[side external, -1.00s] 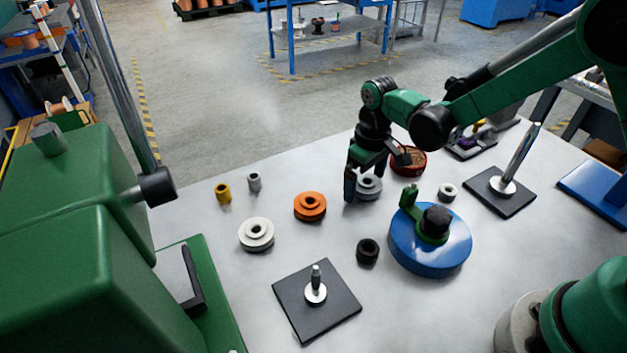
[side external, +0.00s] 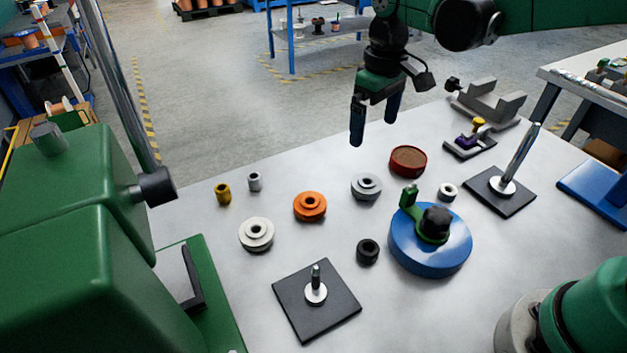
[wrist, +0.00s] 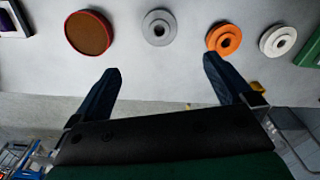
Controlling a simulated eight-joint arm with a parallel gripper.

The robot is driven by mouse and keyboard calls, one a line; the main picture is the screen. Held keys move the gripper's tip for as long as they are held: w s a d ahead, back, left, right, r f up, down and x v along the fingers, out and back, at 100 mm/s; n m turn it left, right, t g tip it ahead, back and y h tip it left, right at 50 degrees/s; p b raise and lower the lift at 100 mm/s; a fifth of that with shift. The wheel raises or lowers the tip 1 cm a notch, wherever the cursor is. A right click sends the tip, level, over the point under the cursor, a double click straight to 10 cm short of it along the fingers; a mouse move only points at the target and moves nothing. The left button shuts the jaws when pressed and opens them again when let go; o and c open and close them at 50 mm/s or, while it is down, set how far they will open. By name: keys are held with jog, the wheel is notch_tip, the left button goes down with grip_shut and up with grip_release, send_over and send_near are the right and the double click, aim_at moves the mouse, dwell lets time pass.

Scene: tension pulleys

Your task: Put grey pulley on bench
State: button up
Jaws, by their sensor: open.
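The grey pulley (side external: 366,187) lies flat on the bench (side external: 330,235), between the orange pulley and a dark red round container. It also shows in the wrist view (wrist: 158,28), beyond my fingertips. My gripper (side external: 374,125) is open and empty. It hangs above the far edge of the bench, up and behind the grey pulley and apart from it. In the wrist view my two fingers (wrist: 162,68) are spread wide with nothing between them.
An orange pulley (side external: 310,206) and a white pulley (side external: 256,234) lie to the left. A red container (side external: 408,161) and a blue disc (side external: 430,245) with a green handle are to the right. A black plate with a peg (side external: 316,300) stands at the front. Small rings lie around.

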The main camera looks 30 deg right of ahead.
jog(key=s+d+r+m+t, duration=0.1)
jog(key=s+d+m+t, duration=0.2)
jog(key=s+t, duration=0.4)
jog(key=s, duration=0.3)
jog(key=shift+r, duration=0.2)
